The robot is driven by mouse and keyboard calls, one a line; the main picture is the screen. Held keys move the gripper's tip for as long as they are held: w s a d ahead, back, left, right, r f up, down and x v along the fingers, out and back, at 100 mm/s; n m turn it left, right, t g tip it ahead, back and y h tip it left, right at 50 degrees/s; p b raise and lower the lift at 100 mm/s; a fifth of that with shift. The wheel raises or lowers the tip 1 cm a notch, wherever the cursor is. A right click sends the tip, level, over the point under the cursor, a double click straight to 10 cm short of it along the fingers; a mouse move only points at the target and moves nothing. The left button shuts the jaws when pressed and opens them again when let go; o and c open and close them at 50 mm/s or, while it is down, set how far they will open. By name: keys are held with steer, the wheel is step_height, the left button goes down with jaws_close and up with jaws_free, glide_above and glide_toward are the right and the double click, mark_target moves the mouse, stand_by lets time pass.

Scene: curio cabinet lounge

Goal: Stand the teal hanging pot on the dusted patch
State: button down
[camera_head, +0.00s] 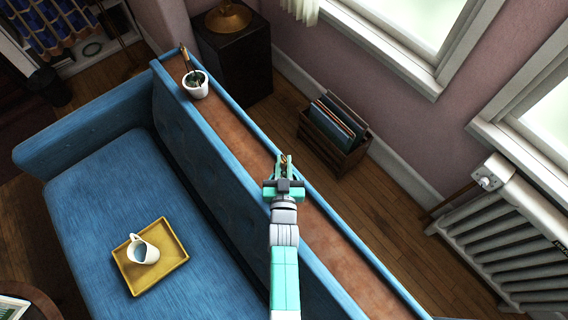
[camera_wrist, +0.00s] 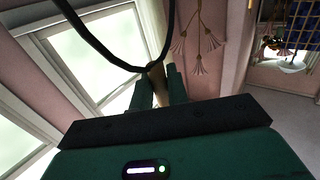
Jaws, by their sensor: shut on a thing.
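My gripper (camera_head: 285,160) is over the brown ledge (camera_head: 240,140) along the back of the blue sofa. Its fingers (camera_wrist: 161,90) are closed on a tan piece (camera_wrist: 157,78), with a dark cord (camera_wrist: 105,57) looping down to it in the wrist view. I cannot tell what the piece and cord belong to. No teal hanging pot can be made out for certain. A white pot (camera_head: 197,91) with a dark teal inside and a brown stick stands at the ledge's far end. The ledge surface is mottled, and I cannot pick out a dusted patch.
A yellow tray (camera_head: 174,271) with a white jug (camera_head: 143,253) lies on the sofa seat (camera_head: 105,185). A record crate (camera_head: 335,135) and a dark cabinet (camera_head: 236,65) stand behind the sofa. A radiator (camera_head: 515,240) is at right. Tasselled cords (camera_wrist: 186,35) hang in the wrist view.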

steer(key=shift+f, duration=0.1)
steer(key=c, duration=1.4)
jaws_free()
steer(key=shift+o, duration=0.2)
steer(key=shift+s, duration=0.25)
steer(key=s+p, duration=0.1)
steer(key=s, duration=1)
steer(key=shift+s+p, duration=0.25)
steer(key=shift+p, duration=0.15)
steer(key=shift+a, duration=0.1)
